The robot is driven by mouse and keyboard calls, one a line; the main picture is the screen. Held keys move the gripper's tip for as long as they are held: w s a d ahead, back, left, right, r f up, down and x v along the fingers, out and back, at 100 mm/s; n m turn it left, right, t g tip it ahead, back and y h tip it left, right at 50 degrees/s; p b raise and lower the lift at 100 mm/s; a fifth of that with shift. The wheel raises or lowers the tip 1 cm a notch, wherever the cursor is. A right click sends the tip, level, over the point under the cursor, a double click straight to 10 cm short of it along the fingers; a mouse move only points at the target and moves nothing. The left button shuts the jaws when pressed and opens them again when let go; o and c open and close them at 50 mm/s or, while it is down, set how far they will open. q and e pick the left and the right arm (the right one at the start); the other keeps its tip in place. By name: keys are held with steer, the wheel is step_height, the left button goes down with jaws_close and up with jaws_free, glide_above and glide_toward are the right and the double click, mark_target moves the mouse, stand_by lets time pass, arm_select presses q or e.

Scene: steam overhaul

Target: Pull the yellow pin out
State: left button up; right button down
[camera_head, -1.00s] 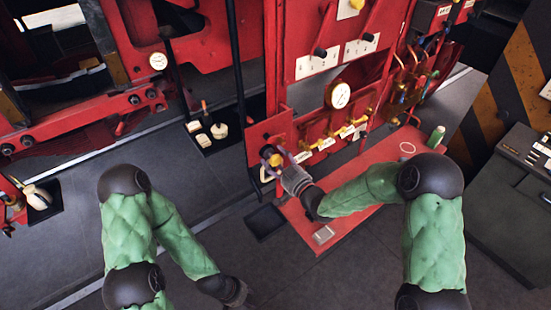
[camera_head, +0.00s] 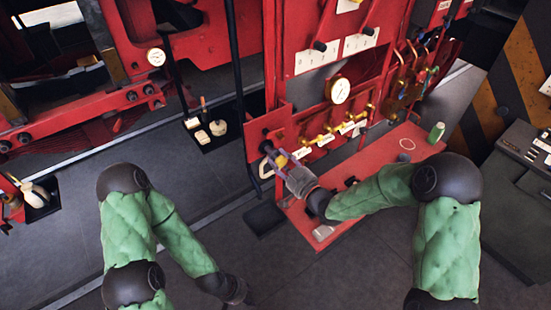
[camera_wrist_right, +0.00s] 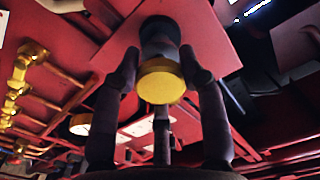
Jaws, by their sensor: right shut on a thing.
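The yellow pin (camera_head: 281,160) has a round yellow end on a dark cylinder in front of a small red plate (camera_head: 262,126). In the right wrist view the yellow end (camera_wrist_right: 161,82) faces the camera, and the dark cylinder behind it runs toward the red plate. My right gripper (camera_head: 275,155) is shut on the pin, with its dark fingers around the yellow end. Whether the pin's far end is still inside the plate cannot be told. My left gripper (camera_head: 238,290) hangs low and dark, away from the panel; its fingers are unclear.
A red panel with a white gauge (camera_head: 340,90) and brass valves (camera_head: 330,132) stands right of the plate. A red shelf (camera_head: 375,166) below carries a green cylinder (camera_head: 436,132). A black vertical pole (camera_head: 237,70) stands left. Grey floor is free at lower left.

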steer(key=shift+v, duration=0.8)
steer(key=shift+f, duration=0.15)
steer(key=c, duration=0.8)
jaws_free()
steer(key=shift+o, duration=0.5)
steer(key=shift+s+d, duration=0.15)
